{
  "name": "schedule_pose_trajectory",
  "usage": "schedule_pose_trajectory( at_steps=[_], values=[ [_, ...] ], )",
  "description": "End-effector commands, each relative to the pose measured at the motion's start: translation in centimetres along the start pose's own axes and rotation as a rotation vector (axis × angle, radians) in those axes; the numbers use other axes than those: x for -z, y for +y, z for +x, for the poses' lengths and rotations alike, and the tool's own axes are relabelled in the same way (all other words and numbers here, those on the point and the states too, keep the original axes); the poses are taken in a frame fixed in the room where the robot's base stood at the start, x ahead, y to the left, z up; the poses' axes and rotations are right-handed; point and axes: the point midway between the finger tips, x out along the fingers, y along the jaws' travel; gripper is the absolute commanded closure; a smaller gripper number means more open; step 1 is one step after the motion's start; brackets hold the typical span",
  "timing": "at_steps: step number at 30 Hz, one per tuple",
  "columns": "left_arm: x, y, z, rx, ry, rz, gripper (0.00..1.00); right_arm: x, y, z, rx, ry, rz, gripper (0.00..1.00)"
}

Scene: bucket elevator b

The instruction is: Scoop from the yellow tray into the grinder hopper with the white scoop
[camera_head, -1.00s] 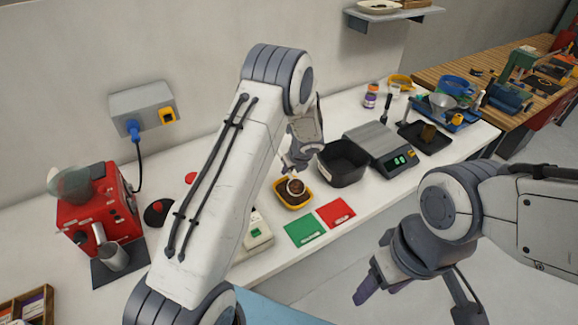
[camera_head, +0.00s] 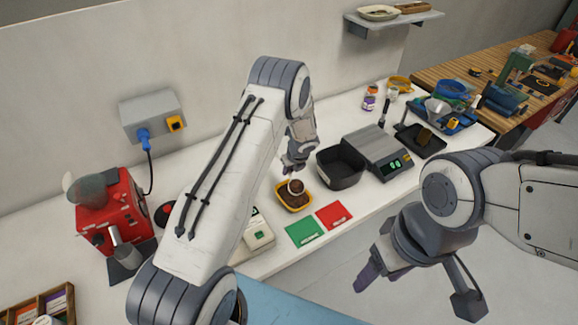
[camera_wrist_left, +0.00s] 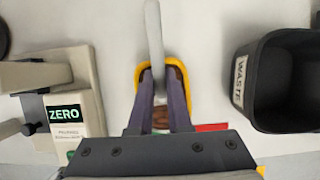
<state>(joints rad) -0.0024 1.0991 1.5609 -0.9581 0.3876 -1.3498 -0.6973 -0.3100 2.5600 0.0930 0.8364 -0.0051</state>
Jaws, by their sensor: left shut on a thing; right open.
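The yellow tray (camera_head: 279,200) holds brown contents and sits on the white bench. My left gripper (camera_head: 293,168) is shut on the handle of the white scoop (camera_head: 289,188), just above the tray. The scoop's bowl is at the tray and shows brown material in it. In the left wrist view the pale scoop handle (camera_wrist_left: 153,40) rises between my left gripper's fingers (camera_wrist_left: 160,88), and the yellow tray rim (camera_wrist_left: 138,78) shows behind them. The red grinder (camera_head: 113,212) with its translucent hopper (camera_head: 92,189) stands at the left. My right gripper (camera_head: 418,290) is open and empty, off the bench's front.
A black waste bin (camera_head: 340,178) stands right of the tray, also in the left wrist view (camera_wrist_left: 262,90). A scale (camera_head: 376,146) is beyond it. Green (camera_head: 303,232) and red (camera_head: 333,215) cards lie in front. A pale device (camera_head: 257,236) is left of them.

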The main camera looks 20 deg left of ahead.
Motion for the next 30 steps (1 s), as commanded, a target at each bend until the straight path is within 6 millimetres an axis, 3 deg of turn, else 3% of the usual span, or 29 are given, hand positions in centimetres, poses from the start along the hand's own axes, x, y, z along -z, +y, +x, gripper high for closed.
schedule_pose_trajectory(
  at_steps=[16,30],
  values=[
    [-0.6,0.1,-0.5,0.002,0.051,-0.001,1.0,0.2,-0.4,-4.8,0.0,0.0,0.004,0.37],
    [-2.4,0.2,-0.6,0.0,0.227,-0.009,1.0,0.2,-0.3,-3.8,0.0,0.0,0.004,0.37]
  ],
)
